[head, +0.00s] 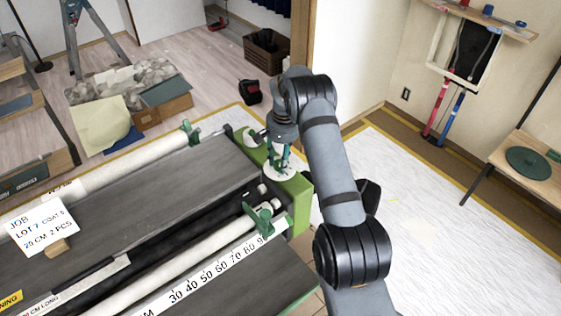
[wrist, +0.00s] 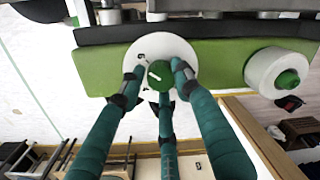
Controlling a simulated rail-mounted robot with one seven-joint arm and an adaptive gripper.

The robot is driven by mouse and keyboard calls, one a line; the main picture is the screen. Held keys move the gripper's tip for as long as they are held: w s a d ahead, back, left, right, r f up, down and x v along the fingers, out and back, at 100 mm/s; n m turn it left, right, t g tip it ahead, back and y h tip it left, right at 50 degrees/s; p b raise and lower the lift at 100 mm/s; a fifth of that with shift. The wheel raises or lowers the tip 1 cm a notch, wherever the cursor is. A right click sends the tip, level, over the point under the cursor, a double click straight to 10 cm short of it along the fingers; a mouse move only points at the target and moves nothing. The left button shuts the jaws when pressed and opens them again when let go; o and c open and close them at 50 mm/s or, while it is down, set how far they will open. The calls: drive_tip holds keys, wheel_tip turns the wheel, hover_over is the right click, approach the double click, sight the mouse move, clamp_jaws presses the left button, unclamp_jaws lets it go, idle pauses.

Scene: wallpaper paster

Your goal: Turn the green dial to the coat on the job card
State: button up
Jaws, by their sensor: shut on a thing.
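The green dial (wrist: 159,75) is a round knob with a small white pointer mark, on a white disc (wrist: 153,50) on the green end housing. One numeral, looking like a 6 or 9, shows on the disc at the knob's upper left; my fingers cover other parts. In the head view the white disc (head: 272,176) shows below my gripper. My gripper (head: 279,160) points down with its teal fingers (wrist: 158,80) closed around the knob. The job card (head: 43,226) reads LOT 7, 20 CM, 2 PCS, and a COAT number that looks like 5 but is small.
The paster machine has a dark bed (head: 150,185), white rollers and a scale strip (head: 222,272). A green clamp (head: 262,216) stands near the dial. A white round part with a green centre (wrist: 284,78) sits beside it. White sheeting (head: 420,220) covers the floor at right.

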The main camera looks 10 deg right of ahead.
drive_tip(key=n, duration=0.2)
drive_tip(key=n+b, duration=0.1)
drive_tip(key=n, duration=0.1)
drive_tip(key=shift+s+a+f+n, duration=0.15)
drive_tip(key=shift+n, duration=1.65)
drive_tip(key=o, duration=0.7)
drive_tip(key=shift+s, duration=0.1)
drive_tip(key=o, duration=0.4)
drive_tip(key=shift+w+r, duration=0.2)
drive_tip(key=shift+r, duration=0.05)
drive_tip(key=r, duration=1.1)
drive_tip(key=shift+d+r, duration=0.35)
drive_tip(key=shift+d, duration=0.05)
